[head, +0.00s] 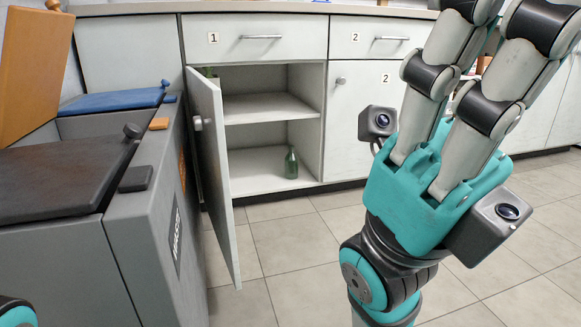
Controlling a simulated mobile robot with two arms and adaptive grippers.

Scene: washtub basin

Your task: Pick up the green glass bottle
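A green glass bottle (291,164) stands upright on the bottom board of the open cabinet (262,180), near its front edge. My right gripper (478,75) is large in the foreground at the right, fingers pointing up, well to the right of the bottle and apart from it. The fingers' ends are cut off by the top edge, so I cannot tell whether it is open or shut. I see nothing held in the visible part. My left gripper is out of view.
The cabinet door (214,170) stands open towards me, left of the bottle. Something green (209,72) shows partly above the door on the upper shelf. Grey bins (150,235) with lids stand at the left. The tiled floor (300,255) before the cabinet is clear.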

